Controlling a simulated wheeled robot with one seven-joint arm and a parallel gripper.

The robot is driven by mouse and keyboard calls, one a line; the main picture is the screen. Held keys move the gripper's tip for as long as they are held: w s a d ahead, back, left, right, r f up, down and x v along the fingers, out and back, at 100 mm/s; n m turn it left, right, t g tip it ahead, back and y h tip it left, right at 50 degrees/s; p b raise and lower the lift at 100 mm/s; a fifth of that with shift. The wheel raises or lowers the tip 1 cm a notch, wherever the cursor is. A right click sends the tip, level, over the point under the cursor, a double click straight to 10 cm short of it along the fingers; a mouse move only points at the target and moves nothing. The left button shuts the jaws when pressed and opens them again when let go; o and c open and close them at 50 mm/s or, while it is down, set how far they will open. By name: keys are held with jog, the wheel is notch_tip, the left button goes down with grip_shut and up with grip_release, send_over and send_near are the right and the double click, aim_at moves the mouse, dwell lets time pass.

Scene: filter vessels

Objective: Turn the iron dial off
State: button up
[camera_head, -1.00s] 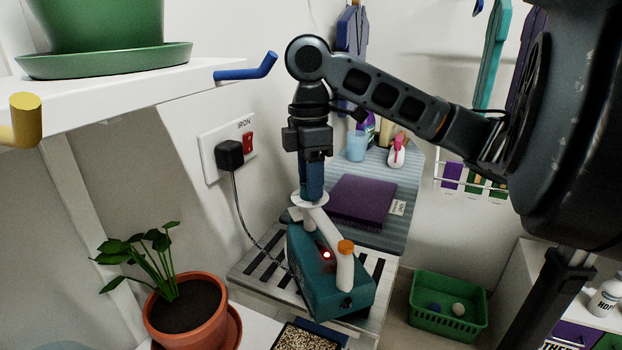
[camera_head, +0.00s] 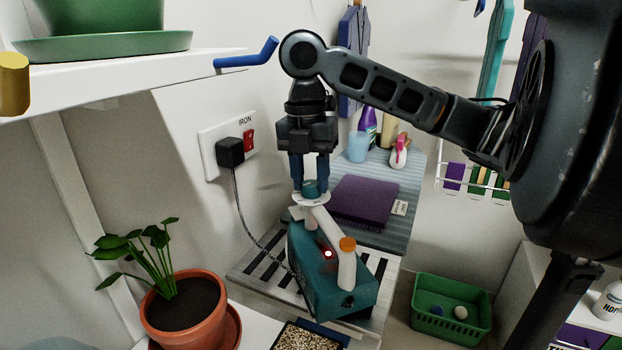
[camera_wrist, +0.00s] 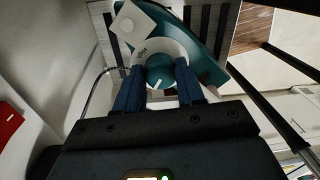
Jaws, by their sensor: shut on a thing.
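The teal iron (camera_head: 335,292) with a white handle (camera_head: 346,268) rests on the slatted end of the ironing board. Its small red light (camera_head: 327,254) is lit. The teal dial (camera_head: 310,187) sits on a white lettered ring (camera_head: 312,200) at the iron's near-wall end. My gripper (camera_head: 310,183) points down from above, its blue fingers shut on the dial. In the wrist view, the dial (camera_wrist: 160,72) shows between the fingertips, with a pale pointer line on its top. The iron also shows there (camera_wrist: 205,62).
A black plug (camera_head: 230,152) and red switch (camera_head: 249,140) are on the wall, with a cord to the iron. A folded purple cloth (camera_head: 362,200) lies behind on the board. A potted plant (camera_head: 185,310) stands left; a green basket (camera_head: 450,308) is right.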

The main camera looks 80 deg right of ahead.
aim_at(309, 184)
jog(key=n+b, duration=0.1)
jog(key=n, duration=0.3)
jog(key=shift+w+n, duration=0.1)
jog(key=shift+n, duration=0.3)
jog(key=n+b, duration=0.1)
jog(key=n, duration=0.2)
jog(key=shift+n, duration=0.3)
jog(key=n+b, duration=0.1)
jog(key=n, duration=0.2)
jog(key=shift+a+h, duration=0.1)
jog(key=shift+h, duration=0.2)
jog(key=shift+n+t+b, duration=0.3)
jog(key=shift+n+b, duration=0.2)
jog(key=shift+n, duration=1.5)
jog(key=o, duration=1)
jog(key=shift+o, duration=0.2)
jog(key=shift+a+r+p, duration=0.15)
jog(key=shift+r+p, duration=0.1)
jog(key=shift+r, duration=1.7)
jog(key=shift+a+r+p, duration=0.15)
jog(key=shift+r+p, duration=0.05)
jog(key=shift+r, duration=1.75)
